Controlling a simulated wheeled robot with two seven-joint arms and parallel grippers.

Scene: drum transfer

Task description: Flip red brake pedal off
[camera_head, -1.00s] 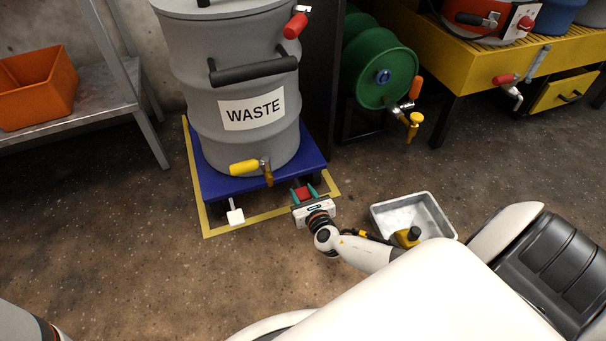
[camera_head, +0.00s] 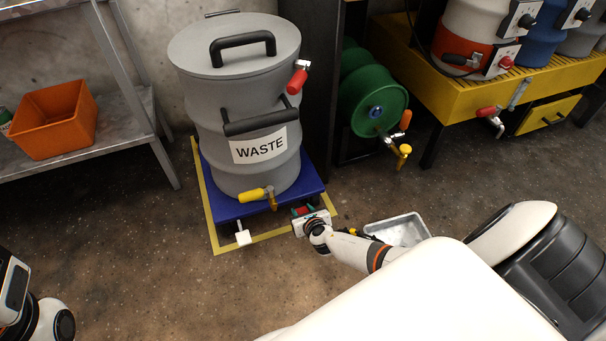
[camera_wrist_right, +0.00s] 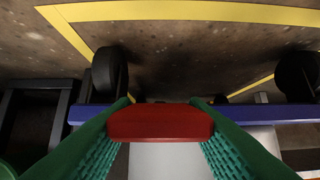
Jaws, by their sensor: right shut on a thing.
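The red brake pedal (camera_wrist_right: 160,122) fills the middle of the right wrist view, between the green fingers of my right gripper (camera_wrist_right: 160,130). In the head view the red pedal (camera_head: 302,211) shows at the front right edge of the blue dolly (camera_head: 226,210). My right gripper (camera_head: 304,212) is there, shut on the pedal. The dolly carries the grey WASTE drum (camera_head: 215,105). A white pedal (camera_head: 243,237) sticks out at the dolly's front left. Part of my left arm shows at the lower left edge, but its fingers are not clearly seen.
Yellow floor tape (camera_head: 206,215) frames the dolly. A grey metal tray (camera_head: 405,230) lies on the floor to the right. A shelf with an orange bin (camera_head: 58,120) is at left. The front-left floor is clear.

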